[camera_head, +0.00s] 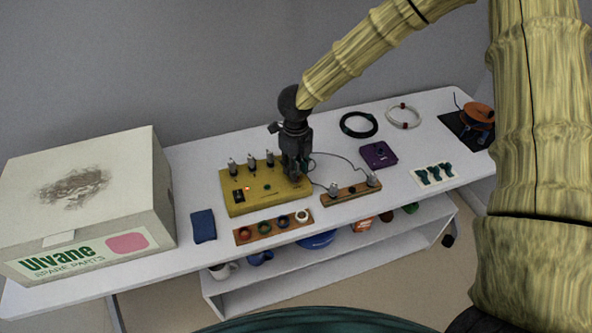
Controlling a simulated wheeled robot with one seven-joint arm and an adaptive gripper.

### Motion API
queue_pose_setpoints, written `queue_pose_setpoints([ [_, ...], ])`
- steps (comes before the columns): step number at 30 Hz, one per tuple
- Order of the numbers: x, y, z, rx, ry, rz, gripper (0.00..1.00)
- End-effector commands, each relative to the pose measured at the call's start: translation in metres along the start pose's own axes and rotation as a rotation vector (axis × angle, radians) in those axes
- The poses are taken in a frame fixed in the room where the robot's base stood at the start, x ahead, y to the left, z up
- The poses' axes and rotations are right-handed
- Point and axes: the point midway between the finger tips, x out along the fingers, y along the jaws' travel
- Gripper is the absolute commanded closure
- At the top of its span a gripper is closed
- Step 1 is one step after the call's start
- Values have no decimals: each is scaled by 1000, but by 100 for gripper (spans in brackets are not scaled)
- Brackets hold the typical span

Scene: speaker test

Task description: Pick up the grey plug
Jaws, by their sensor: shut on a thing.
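My gripper (295,174) points down at the right end of the yellow box (238,208). It is shut on a grey plug, mostly hidden between the dark fingers. I cannot tell whether the plug still touches the box. Three more grey plugs stand upright along the back of the box: left (232,165), middle (251,162) and right (270,159). Two grey plugs, one left (333,190) and one right (372,180), stand on a wooden strip (350,194) to the right. A thin dark cable runs near the gripper towards this strip.
A large carton (150,200) fills the table's left end. A blue cloth (203,226), a wooden rack of rings (273,229), a purple box (378,155), a white holder (435,175), cable coils (359,125) and an orange spool (479,113) lie around. A shelf is below.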

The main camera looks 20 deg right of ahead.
Motion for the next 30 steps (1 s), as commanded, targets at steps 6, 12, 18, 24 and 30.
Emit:
queue_pose_setpoints([
  [6, -22, 2, -8, -2, 1, 1, 91],
  [12, -26, 11, -47, -2, 1, 1, 91],
  [18, -30, 21, -94, -2, 1, 0, 91],
  [24, -34, 29, -130, 0, 1, 1, 91],
  [30, -37, 33, -150, -1, 1, 0, 91],
])
